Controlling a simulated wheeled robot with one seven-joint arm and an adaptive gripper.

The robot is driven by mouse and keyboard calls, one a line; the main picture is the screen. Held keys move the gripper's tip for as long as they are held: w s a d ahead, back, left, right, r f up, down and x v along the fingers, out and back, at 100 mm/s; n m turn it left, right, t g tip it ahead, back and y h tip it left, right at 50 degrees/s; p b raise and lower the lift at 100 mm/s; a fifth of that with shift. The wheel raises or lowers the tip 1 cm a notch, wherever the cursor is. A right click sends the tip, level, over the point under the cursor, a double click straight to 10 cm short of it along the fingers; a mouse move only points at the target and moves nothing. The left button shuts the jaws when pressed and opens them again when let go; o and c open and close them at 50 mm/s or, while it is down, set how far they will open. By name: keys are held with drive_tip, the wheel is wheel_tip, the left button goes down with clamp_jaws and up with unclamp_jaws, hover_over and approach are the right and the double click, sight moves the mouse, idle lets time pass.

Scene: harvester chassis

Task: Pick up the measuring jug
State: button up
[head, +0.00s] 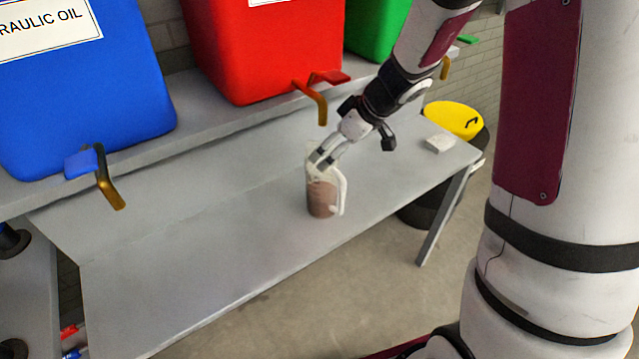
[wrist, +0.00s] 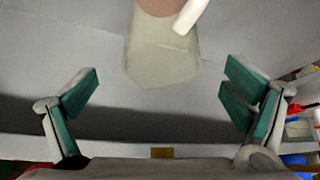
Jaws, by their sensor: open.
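The measuring jug (head: 321,198) stands upright on the grey bench in the head view. It is clear with a white handle on its right side and brownish contents in its lower part. My gripper (head: 317,163) is at the jug's upper part, overlapping its rim in the head view. In the wrist view the jug (wrist: 160,62) shows at the top centre, beyond and between the spread fingers of my gripper (wrist: 160,97). The fingers are wide apart with nothing between their tips. Whether a finger touches the jug cannot be told.
The grey bench (head: 190,240) is mostly clear. Blue (head: 80,90), red (head: 255,50) and green (head: 375,30) containers stand on a raised shelf behind, with taps hanging over the bench. A small white block (head: 439,144) lies at the right end, near a yellow-lidded bin (head: 453,118).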

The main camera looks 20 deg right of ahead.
sight(326, 187)
drive_tip(key=shift+x, duration=1.25)
drive_tip(key=x, duration=0.5)
drive_tip(key=shift+s+d+f, duration=0.2)
drive_tip(key=shift+s+f, duration=0.1)
drive_tip(key=shift+s, duration=0.05)
drive_tip(key=c, duration=2.1)
drive_tip(key=shift+o, duration=0.2)
drive_tip(key=shift+w+r, duration=0.1)
